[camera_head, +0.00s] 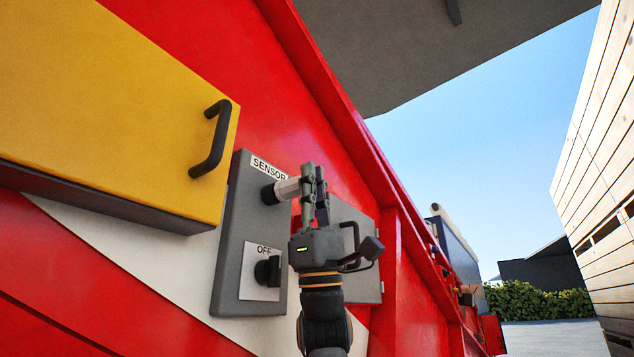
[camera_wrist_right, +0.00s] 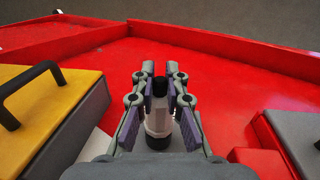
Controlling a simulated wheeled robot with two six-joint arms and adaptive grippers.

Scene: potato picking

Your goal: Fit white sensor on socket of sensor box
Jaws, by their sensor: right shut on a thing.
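The grey sensor box (camera_head: 232,215) is mounted on the red machine side, with a "SENSOR" label above a black round socket (camera_head: 269,194). The white sensor (camera_head: 287,188) is a short cylinder lying roughly sideways, with its left end at the socket. I cannot tell whether it is seated or only in front of it. My right gripper (camera_head: 314,173) points up and is shut on the sensor, its fingers hiding the right end. In the right wrist view the sensor (camera_wrist_right: 158,122) sits between the two fingers (camera_wrist_right: 159,78). My left gripper is not in view.
A black knob (camera_head: 268,270) marked "OFF" is lower on the box. A yellow cabinet (camera_head: 110,100) with a black handle (camera_head: 211,140) juts out at left. A grey panel (camera_head: 365,235) with a handle is behind my right gripper. Open space lies to the right.

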